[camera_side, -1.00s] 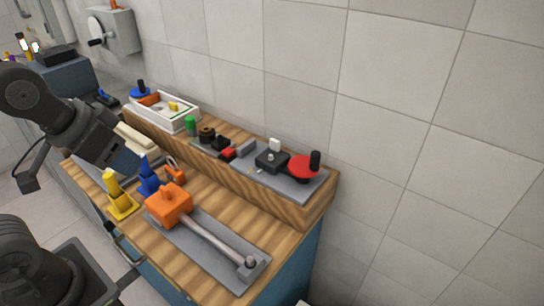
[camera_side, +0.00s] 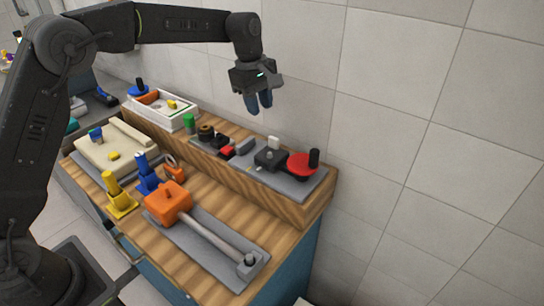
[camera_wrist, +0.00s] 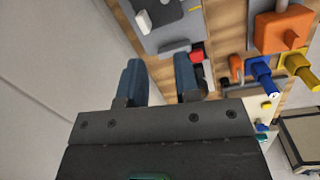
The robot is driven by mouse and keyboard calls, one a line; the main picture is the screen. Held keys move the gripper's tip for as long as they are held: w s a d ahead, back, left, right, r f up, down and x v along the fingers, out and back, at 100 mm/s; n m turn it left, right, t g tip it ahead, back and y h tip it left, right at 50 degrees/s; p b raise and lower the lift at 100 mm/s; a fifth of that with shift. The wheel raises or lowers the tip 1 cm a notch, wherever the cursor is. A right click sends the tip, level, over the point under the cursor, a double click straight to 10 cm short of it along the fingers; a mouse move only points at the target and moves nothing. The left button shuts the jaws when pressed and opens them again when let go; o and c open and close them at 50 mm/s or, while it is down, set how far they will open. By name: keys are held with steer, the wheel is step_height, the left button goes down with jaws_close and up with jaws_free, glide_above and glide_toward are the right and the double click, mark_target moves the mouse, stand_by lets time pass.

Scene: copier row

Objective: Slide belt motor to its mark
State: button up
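The belt motor appears to be the black block (camera_side: 268,160) with a small pale shaft on top. It sits on a grey plate (camera_side: 305,192) on the raised wooden shelf, left of a red disc (camera_side: 301,166) with a black knob. My gripper (camera_side: 260,106) hangs above the shelf, open and empty, clear of the block. Its blue fingers (camera_wrist: 158,80) are apart.
A white block (camera_side: 274,143) stands behind the motor. A grey block (camera_side: 245,147), red piece (camera_side: 228,152) and green cylinder (camera_side: 190,123) lie left. An orange block with a grey bar (camera_side: 168,202) is on the lower bench. The tiled wall is close behind.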

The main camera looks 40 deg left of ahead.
mark_target(273, 137)
steer(key=w+f+n, duration=0.1)
steer(key=w+f, duration=0.1)
steer(key=f, duration=0.1)
steer(key=w+f+n, duration=0.1)
steer(key=f, duration=0.1)
steer(key=shift+w+d+f+n+g, duration=0.2)
steer(key=shift+w+d+n+g, duration=0.1)
steer(key=shift+w+g, duration=0.1)
steer(key=shift+d+f, duration=0.15)
steer(key=shift+f, duration=1)
steer(key=shift+d+f, duration=0.2)
steer(key=shift+f, duration=0.9)
steer(key=shift+d+f, duration=0.15)
steer(key=shift+f, duration=1)
steer(key=shift+c, duration=0.2)
jaws_close()
steer(key=shift+a, duration=0.1)
